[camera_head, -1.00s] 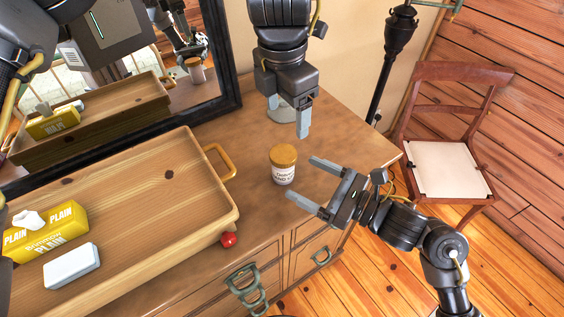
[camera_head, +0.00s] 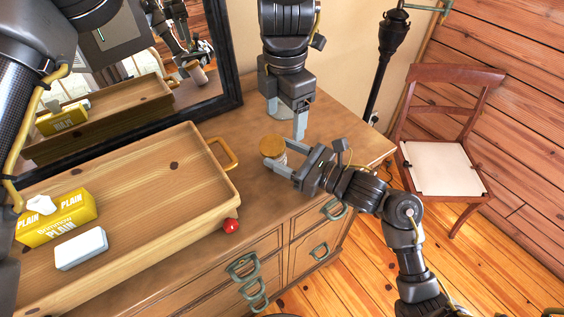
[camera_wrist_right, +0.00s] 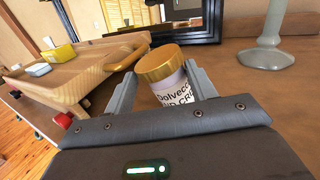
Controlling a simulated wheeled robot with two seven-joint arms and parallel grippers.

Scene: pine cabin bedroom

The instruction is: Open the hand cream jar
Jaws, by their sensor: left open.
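The hand cream jar (camera_head: 272,147) is white with dark lettering and a golden-brown lid that is on. It also shows in the right wrist view (camera_wrist_right: 172,88), between the two fingers and leaning slightly in the picture. Part of the body is hidden by the fingers in the head view. My left gripper (camera_head: 287,121) is open and empty, pointing down just behind and to the right of the jar, apart from it.
A wooden tray (camera_head: 180,165) with a yellow box (camera_head: 62,219) and a white block (camera_head: 81,248) stands on the left. A red ball-shaped thing (camera_head: 231,226) is by its corner. A grey-green stand (camera_wrist_right: 265,55) is behind the jar. A dark-framed mirror (camera_head: 232,88) stands at the back.

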